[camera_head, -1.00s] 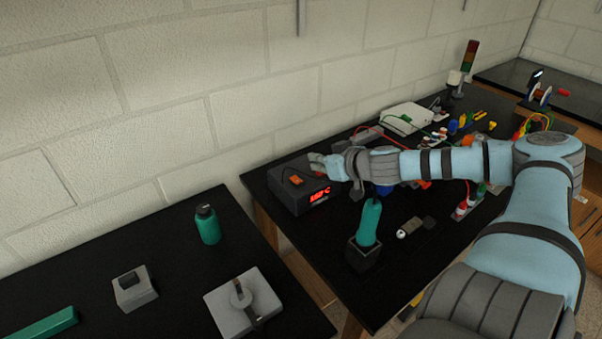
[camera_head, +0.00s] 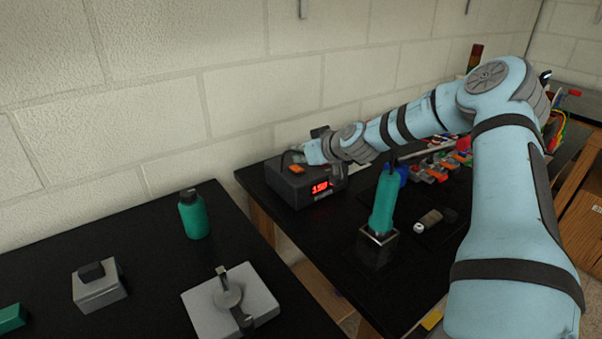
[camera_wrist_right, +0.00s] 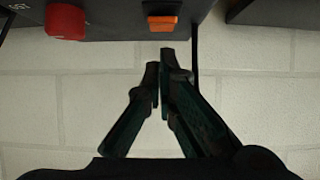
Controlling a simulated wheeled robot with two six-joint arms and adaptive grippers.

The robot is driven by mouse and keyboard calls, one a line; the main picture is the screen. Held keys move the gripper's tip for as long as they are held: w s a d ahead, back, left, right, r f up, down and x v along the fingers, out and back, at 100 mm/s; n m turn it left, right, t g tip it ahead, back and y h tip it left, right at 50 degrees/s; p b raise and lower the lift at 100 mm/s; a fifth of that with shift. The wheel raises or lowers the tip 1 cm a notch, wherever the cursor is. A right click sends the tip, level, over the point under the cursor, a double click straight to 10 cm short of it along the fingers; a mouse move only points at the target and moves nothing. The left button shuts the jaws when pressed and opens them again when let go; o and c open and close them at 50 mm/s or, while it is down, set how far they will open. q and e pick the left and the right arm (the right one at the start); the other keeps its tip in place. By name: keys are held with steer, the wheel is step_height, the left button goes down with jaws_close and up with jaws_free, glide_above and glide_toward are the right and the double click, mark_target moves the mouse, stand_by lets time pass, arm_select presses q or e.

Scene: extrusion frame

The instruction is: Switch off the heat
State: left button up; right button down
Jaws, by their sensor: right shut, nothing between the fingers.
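In the head view my right gripper (camera_head: 301,150) is at the box's top, close behind the switch. My left gripper is not in view.
A teal-handled tool (camera_head: 385,198) stands in a dark square holder (camera_head: 377,248) in front of the box. A small grey cylinder item (camera_head: 430,220) lies beside it. A teal bottle (camera_head: 194,215) and grey fixtures (camera_head: 232,300) stand on the left bench.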

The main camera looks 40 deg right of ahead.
mark_target(294, 165)
steer(key=shift+s+f, duration=0.4)
steer(key=shift+f, duration=0.25)
steer(key=shift+s+f+b, duration=0.25)
steer(key=shift+f+b, duration=0.5)
steer(key=shift+b, duration=0.35)
steer(key=shift+s+a+r, duration=0.1)
steer(key=shift+a+r, duration=0.05)
steer(key=shift+r, duration=0.15)
steer(key=shift+w+d+b, duration=0.25)
steer(key=shift+w+b, duration=0.15)
steer(key=shift+w, duration=0.15)
steer(key=shift+w+r, duration=0.2)
steer(key=shift+w, duration=0.1)
steer(key=shift+r, duration=0.1)
